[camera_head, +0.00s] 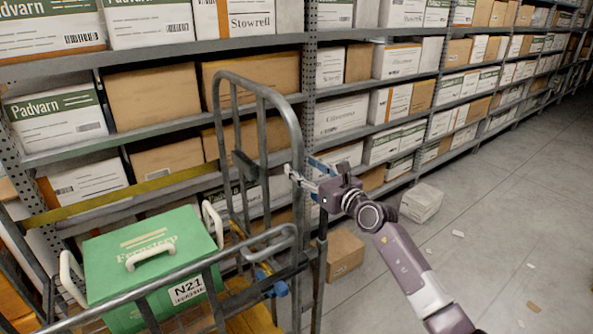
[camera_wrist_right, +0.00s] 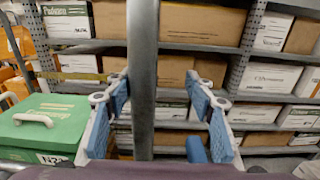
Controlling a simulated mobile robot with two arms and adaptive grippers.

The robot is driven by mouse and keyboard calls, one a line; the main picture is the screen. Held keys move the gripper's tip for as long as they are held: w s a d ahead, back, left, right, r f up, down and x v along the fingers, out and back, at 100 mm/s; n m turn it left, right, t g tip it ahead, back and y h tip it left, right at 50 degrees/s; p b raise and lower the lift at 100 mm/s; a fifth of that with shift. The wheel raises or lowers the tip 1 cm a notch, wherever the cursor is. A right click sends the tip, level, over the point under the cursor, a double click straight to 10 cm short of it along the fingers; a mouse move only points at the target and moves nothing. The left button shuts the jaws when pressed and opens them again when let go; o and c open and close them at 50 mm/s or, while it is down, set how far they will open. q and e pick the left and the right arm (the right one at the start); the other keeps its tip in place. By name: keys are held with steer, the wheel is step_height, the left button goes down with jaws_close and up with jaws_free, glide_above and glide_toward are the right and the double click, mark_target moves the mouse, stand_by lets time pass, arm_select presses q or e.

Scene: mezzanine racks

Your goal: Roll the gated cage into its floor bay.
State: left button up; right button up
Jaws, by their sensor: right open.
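The gated cage (camera_head: 283,99) is a grey tubular metal frame on the left of the head view, with a tall arched end and lower side rails. A green lidded box (camera_head: 150,256) labelled N21 sits inside it. My right gripper (camera_head: 304,178) is at the cage's right upright in the head view. In the right wrist view the upright (camera_wrist_right: 143,60) stands between the two blue-padded fingers of my right gripper (camera_wrist_right: 158,85), which are open with gaps at both sides. My left gripper is not in view. I cannot pick out a marked floor bay.
Long racks (camera_head: 310,60) of white and brown boxes run behind the cage and away to the right. A brown box (camera_head: 345,252) and a white box (camera_head: 422,202) lie on the floor right of the cage. The aisle floor (camera_head: 520,215) is mostly clear, with small scraps.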

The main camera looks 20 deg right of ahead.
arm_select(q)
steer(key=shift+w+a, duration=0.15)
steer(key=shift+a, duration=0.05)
arm_select(e)
steer(key=shift+w+d, duration=0.1)
steer(key=shift+d, duration=0.65)
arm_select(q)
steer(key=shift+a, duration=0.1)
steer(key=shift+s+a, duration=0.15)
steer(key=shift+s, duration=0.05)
arm_select(e)
steer(key=v, duration=1.2)
steer(key=shift+a+r, duration=0.1)
